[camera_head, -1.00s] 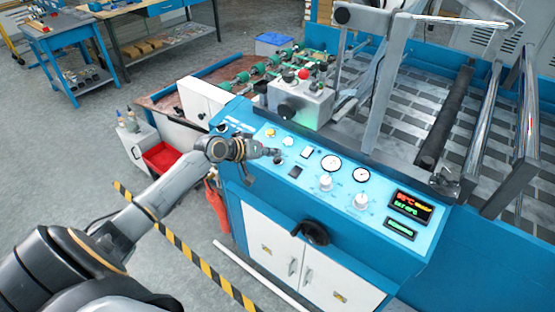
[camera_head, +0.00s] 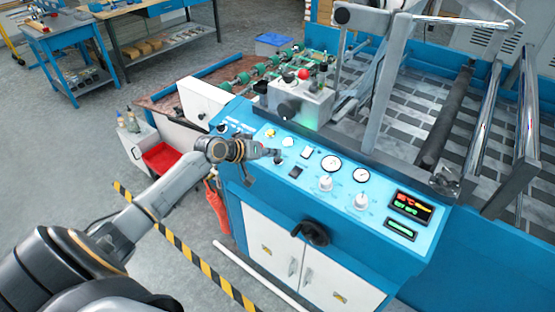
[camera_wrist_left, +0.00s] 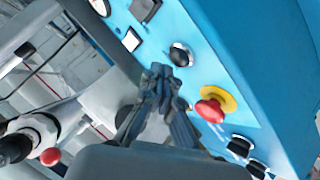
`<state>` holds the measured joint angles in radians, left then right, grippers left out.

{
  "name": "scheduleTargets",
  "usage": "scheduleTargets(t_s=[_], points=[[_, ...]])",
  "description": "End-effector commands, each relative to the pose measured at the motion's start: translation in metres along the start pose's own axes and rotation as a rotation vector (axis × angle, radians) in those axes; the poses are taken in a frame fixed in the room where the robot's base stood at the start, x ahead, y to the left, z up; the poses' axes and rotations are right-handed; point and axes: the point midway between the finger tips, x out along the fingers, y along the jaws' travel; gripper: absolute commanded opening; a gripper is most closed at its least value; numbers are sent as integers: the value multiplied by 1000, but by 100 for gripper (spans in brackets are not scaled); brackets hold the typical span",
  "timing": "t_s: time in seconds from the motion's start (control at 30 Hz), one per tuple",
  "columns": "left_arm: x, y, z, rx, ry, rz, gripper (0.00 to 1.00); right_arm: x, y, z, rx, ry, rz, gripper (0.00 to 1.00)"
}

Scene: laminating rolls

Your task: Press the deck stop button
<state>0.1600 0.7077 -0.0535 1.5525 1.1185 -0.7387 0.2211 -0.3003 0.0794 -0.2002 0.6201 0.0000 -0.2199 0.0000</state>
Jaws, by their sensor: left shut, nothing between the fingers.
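My left gripper (camera_head: 277,152) is shut and empty over the left part of the blue control panel (camera_head: 340,230). In the wrist view its fingertips (camera_wrist_left: 160,72) are close to a black knob (camera_wrist_left: 181,54); I cannot tell whether they touch. A red mushroom button with a yellow collar (camera_wrist_left: 211,106) sits right of the fingers in the wrist view; the gripper and wrist hide it in the head view. Another red button (camera_head: 303,75) tops the grey box behind the panel. No label shows which is the deck stop. My right gripper is out of view.
A black handwheel (camera_head: 311,233) sticks out of the front. Metal bars stand over the deck at right.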

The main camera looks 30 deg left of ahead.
Motion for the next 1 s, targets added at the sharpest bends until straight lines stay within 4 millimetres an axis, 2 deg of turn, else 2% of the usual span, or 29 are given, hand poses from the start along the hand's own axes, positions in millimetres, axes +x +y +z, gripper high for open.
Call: scheduleTargets(t_s=[1.0], points=[[9, -6, 7, 0, 0, 1, 0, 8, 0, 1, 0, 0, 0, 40]])
